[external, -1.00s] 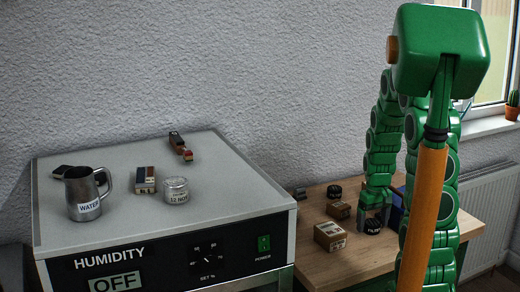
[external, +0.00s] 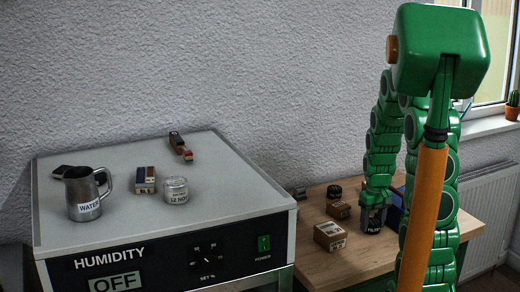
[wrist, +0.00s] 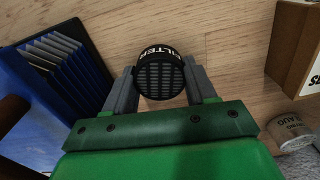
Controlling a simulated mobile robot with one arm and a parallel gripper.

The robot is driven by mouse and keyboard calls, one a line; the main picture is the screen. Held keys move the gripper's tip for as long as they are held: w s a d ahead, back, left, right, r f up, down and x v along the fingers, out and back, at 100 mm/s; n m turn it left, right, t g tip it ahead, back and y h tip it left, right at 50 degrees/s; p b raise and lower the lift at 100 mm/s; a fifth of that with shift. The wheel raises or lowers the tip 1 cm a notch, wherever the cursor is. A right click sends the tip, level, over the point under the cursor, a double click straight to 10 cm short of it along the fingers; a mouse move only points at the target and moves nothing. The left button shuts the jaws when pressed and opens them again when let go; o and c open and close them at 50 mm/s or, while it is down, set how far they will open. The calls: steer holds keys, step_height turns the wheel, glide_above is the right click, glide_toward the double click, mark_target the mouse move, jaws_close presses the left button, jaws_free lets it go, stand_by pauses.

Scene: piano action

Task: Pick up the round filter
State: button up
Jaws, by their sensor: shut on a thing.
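The round filter is a short black cylinder with a grille face and a white "FILTER" label. In the wrist view the round filter (wrist: 160,76) sits between the two grey fingers of my gripper (wrist: 160,70), which are shut on its sides. In the external view my gripper (external: 374,212) points down over the wooden table, with the filter (external: 374,226) low between its fingertips. The filter appears to be at table level; I cannot tell whether it touches the wood.
Small boxes (external: 330,236) and (external: 339,210) stand left of the gripper on the wooden table (external: 365,262). A blue folder rack (wrist: 55,70) is close beside it, and a tin (wrist: 290,132) lies right. The humidity cabinet (external: 130,222) carries a water jug (external: 84,195).

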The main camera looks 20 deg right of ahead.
mark_target(372, 221)
steer(key=shift+r, duration=0.35)
step_height(372, 221, up, 2)
steer(key=shift+w+r, duration=0.1)
steer(key=shift+r, duration=0.15)
steer(key=s+a+r, duration=0.2)
steer(key=s+r, duration=0.2)
steer(key=s, duration=0.2)
steer(key=s+a+r, duration=0.2)
steer(key=s+r, duration=0.3)
steer(key=s, duration=0.2)
steer(key=shift+s+a+r, duration=0.15)
steer(key=shift+a+r, duration=0.1)
steer(key=shift+a, duration=0.05)
